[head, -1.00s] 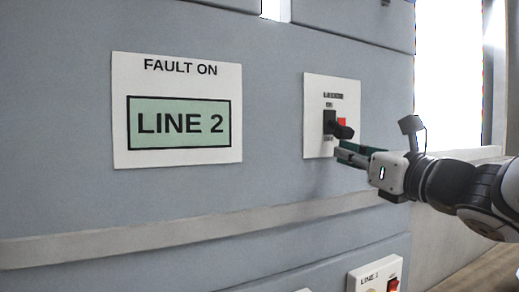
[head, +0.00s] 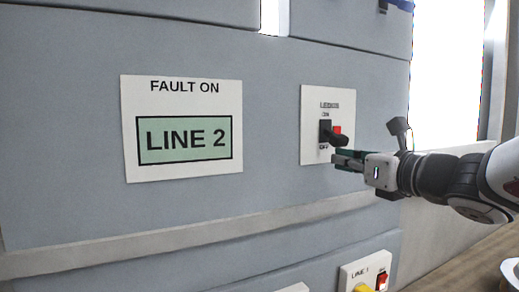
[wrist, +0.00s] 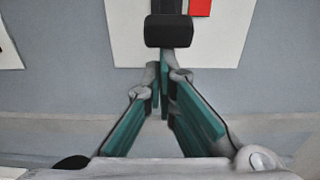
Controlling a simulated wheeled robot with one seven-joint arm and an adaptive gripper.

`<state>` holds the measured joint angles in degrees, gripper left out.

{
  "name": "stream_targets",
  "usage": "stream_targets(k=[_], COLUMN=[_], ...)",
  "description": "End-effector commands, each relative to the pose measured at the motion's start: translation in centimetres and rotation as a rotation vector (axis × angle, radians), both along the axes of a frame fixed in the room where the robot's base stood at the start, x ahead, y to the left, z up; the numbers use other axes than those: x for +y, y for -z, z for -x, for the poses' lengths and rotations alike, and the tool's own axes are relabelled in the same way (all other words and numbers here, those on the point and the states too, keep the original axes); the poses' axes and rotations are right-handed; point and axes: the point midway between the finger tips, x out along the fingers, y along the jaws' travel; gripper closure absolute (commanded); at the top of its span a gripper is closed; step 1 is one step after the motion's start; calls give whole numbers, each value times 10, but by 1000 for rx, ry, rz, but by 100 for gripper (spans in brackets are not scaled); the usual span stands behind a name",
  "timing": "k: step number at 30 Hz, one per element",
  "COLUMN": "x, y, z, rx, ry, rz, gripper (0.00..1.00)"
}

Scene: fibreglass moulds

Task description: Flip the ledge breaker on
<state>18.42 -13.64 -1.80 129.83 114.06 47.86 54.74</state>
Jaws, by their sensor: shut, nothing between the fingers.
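The ledge breaker is a white plate (head: 312,100) on the grey wall, with blurred lettering above ON and OFF marks. Its black lever (head: 325,131) sticks out and slopes down toward OFF, beside a red patch (head: 337,130). In the wrist view the lever's black knob (wrist: 169,30) is at top centre, with the red patch (wrist: 200,6) above right. My gripper (head: 338,157), with green finger pads, is shut and empty just below the knob. Its fingertips (wrist: 163,68) appear just under the knob in the wrist view; contact cannot be told.
A sign (head: 183,168) reading FAULT ON LINE 2 is left of the breaker. A pale ledge (head: 180,228) runs across the wall below. A lower LINE 1 plate (head: 348,285) carries a red switch (head: 382,281) and a yellow part (head: 362,288). A bright opening is at right.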

Motion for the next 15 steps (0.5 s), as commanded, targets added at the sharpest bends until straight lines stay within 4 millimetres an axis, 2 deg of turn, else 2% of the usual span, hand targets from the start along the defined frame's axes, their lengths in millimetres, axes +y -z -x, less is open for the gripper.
stream_targets(k=[1,15], x=[0,-4], y=[-8,-23], z=[5,15], rx=[17,227], ry=[-2,-2], rz=[8,96], gripper=[100,100])
